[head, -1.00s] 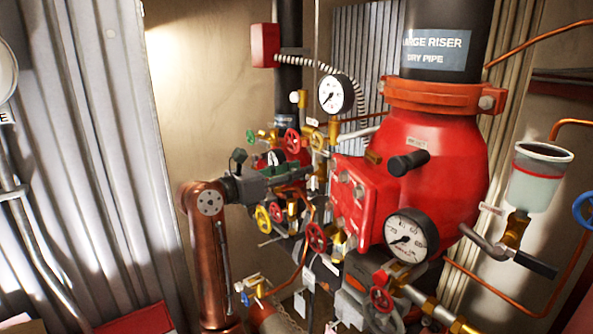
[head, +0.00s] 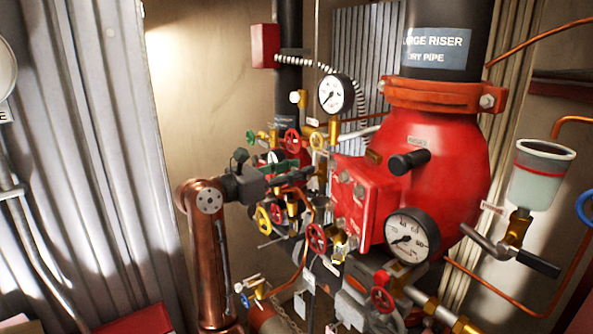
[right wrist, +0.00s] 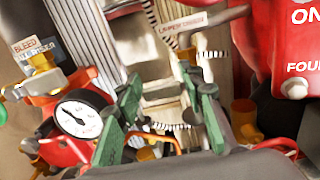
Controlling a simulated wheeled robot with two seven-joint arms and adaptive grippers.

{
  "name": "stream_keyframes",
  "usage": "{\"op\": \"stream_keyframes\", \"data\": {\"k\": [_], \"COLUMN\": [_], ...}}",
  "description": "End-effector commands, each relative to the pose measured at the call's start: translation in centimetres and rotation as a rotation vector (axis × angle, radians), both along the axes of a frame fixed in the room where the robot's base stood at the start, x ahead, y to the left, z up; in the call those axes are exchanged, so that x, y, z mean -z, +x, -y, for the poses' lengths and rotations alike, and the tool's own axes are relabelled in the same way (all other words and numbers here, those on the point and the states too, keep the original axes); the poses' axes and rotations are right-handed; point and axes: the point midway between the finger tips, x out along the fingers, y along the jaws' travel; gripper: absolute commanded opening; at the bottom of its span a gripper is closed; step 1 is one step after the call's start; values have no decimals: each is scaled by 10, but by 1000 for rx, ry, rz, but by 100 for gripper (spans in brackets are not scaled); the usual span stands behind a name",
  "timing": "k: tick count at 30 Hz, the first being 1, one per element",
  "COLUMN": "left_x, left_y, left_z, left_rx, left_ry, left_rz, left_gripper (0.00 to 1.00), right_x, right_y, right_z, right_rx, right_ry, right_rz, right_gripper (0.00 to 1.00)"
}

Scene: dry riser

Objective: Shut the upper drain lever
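My right gripper (head: 290,174), with green finger pads, reaches in from the left among the valve trim in the head view. In the right wrist view its two fingers (right wrist: 162,88) stand apart with a pale grey pipe or fitting behind the gap. A tag that seems to end in "drain" (right wrist: 182,25) hangs just beyond the fingertips. A small brownish part (right wrist: 186,52) shows below that tag; I cannot tell if it is the upper drain lever. No lever is clearly held. My left gripper is out of view.
The big red valve body (head: 440,170) stands to the right, with a black handle (head: 408,163). A drain cup (head: 541,175) is at far right.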

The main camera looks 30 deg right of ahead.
Motion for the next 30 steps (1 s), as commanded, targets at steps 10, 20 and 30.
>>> {"op": "stream_keyframes", "data": {"k": [10,20,30], "left_x": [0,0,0], "left_y": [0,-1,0], "left_z": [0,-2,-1], "left_rx": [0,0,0], "left_ry": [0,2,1], "left_rz": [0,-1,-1], "left_gripper": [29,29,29], "right_x": [0,0,0], "right_y": [0,-1,-7], "right_z": [0,-28,-96], "right_rx": [1,-3,-2], "right_ry": [0,-1,0], "right_rz": [-2,-3,-3], "right_gripper": [49,49,49]}}
